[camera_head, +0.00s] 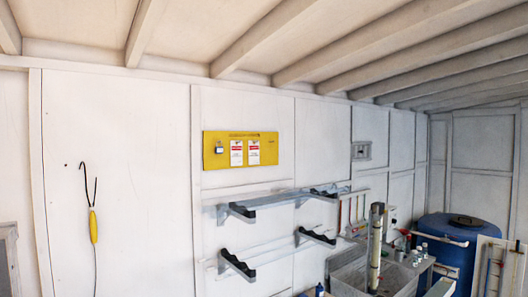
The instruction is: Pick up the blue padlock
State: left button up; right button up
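A yellow board (241,150) hangs on the white wall, a little left of the middle of the view. A small padlock (219,150) hangs at the left side of this board. It is too small to tell its colour surely. Two white and red tags (245,152) hang on the board to its right. Neither of my grippers is in view.
Below the board, wall brackets (240,212) with dark cradles carry long clear tubes. A grey sink (350,280), a blue barrel (450,245) and several small bottles stand at the lower right. A hooked tool with a yellow handle (93,227) hangs at left.

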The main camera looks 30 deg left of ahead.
aim_at(219, 150)
jog(key=z, duration=0.15)
jog(key=i, duration=1.15)
